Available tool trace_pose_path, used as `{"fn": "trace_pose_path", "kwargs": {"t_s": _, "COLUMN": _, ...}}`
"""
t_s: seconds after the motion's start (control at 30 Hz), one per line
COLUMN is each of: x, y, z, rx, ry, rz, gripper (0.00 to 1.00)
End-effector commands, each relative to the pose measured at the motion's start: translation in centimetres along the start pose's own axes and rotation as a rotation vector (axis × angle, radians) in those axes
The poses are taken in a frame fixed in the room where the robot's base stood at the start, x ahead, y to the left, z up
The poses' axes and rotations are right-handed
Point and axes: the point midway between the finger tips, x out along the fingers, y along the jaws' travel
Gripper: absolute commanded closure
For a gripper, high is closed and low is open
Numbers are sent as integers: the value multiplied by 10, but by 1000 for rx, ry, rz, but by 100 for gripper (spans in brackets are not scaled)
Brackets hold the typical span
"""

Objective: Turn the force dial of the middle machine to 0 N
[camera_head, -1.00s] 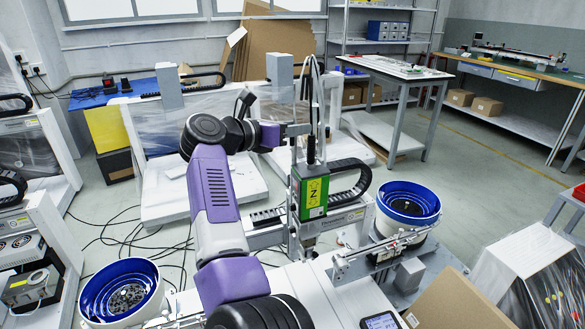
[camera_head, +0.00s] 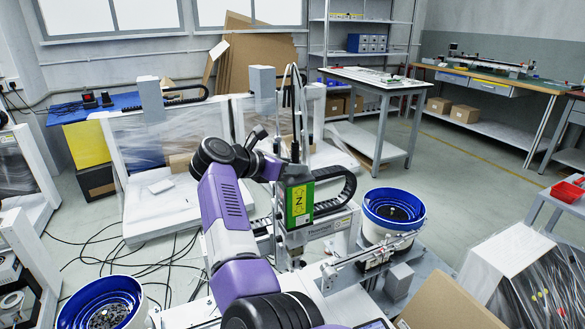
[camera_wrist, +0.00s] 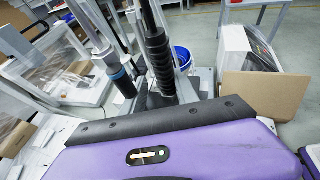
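The middle machine is a gantry screwdriver with a green box marked Z (camera_head: 299,200) on its upright, seen in the head view. Its force dial cannot be made out in either view. A dark display (camera_head: 374,323) is cut off by the bottom edge of the head view. My purple and grey arm rises in front of the machine, and its end (camera_head: 262,150) is left of the green box, at about the height of its top. The fingers cannot be made out. The wrist view shows my purple wrist housing, with the machine's black ribbed rod (camera_wrist: 158,50) beyond it.
A blue-rimmed feeder bowl (camera_head: 393,208) stands right of the green box, and another (camera_head: 101,306) is at the lower left. A cardboard sheet (camera_head: 450,305) and a plastic-wrapped white unit (camera_head: 515,280) are at the lower right. Loose cables lie on the left floor.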

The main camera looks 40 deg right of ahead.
Motion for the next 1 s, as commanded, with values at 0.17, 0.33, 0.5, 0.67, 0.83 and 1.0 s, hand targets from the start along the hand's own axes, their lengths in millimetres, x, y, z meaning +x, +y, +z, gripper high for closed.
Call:
{"fn": "trace_pose_path", "kwargs": {"t_s": 0.17, "x": 1, "y": 0, "z": 0, "rx": 0, "ry": 0, "rz": 0, "gripper": 64}}
{"fn": "trace_pose_path", "kwargs": {"t_s": 0.33, "x": 1, "y": 0, "z": 0, "rx": 0, "ry": 0, "rz": 0, "gripper": 82}}
{"fn": "trace_pose_path", "kwargs": {"t_s": 0.5, "x": 1, "y": 0, "z": 0, "rx": 0, "ry": 0, "rz": 0, "gripper": 100}}
{"fn": "trace_pose_path", "kwargs": {"t_s": 0.67, "x": 1, "y": 0, "z": 1, "rx": -1, "ry": 0, "rz": 1, "gripper": 100}}
{"fn": "trace_pose_path", "kwargs": {"t_s": 0.83, "x": 0, "y": -1, "z": 2, "rx": -11, "ry": 0, "rz": 22, "gripper": 100}}
{"fn": "trace_pose_path", "kwargs": {"t_s": 1.0, "x": -2, "y": -2, "z": 5, "rx": -32, "ry": -1, "rz": 76, "gripper": 100}}
